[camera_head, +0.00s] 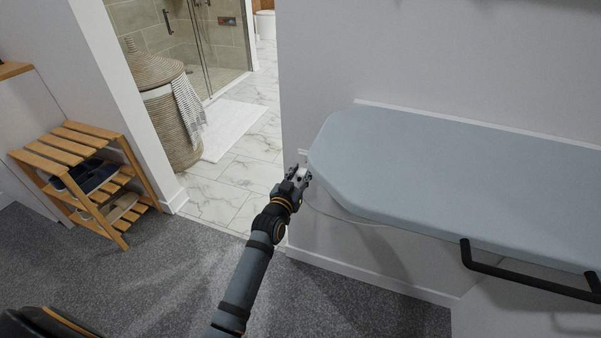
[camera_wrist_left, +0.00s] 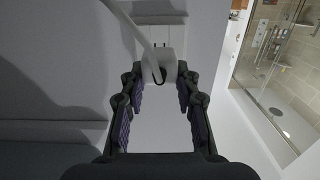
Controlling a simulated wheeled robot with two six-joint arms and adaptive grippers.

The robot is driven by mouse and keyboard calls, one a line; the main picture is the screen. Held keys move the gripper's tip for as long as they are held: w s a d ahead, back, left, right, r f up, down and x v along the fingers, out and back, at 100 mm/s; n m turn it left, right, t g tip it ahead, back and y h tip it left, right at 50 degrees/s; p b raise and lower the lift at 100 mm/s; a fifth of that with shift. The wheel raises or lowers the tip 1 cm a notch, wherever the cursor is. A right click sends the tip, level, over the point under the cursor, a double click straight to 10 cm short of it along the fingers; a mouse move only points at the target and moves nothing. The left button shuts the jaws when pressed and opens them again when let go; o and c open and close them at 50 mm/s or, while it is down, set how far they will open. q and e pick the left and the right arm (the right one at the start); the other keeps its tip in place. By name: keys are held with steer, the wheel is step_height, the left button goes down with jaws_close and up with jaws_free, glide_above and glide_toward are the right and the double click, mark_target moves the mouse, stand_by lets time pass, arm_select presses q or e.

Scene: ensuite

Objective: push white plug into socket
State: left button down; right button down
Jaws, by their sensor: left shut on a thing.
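My left gripper (camera_head: 298,176) is shut on the white plug (camera_wrist_left: 160,70), held between its fingertips close to the wall. In the head view the plug is small and mostly hidden by the fingers. In the wrist view, thin prongs show at the plug's far end, pointing toward the white socket (camera_wrist_left: 160,18) on the wall. A small gap shows between plug body and socket; whether the prong tips touch it I cannot tell. A white cord (camera_wrist_left: 128,22) crosses in front of the plug and the socket's left side. My right gripper is not in view.
A blue-grey ironing board (camera_head: 450,180) stands right of the gripper, with a black bar (camera_head: 525,280) below its edge. A doorway to a tiled bathroom opens at left, with a wicker basket (camera_head: 165,120). A wooden shoe rack (camera_head: 85,175) stands far left. The carpet between is clear.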

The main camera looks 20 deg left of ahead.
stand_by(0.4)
arm_select(q)
steer(key=shift+p, duration=0.5)
stand_by(0.3)
steer(key=shift+w+b, duration=0.45)
steer(key=shift+w, duration=1.55)
steer(key=c, duration=0.9)
jaws_free()
steer(key=s, duration=1.2)
steer(key=shift+a+r, duration=0.15)
steer(key=shift+r, duration=0.15)
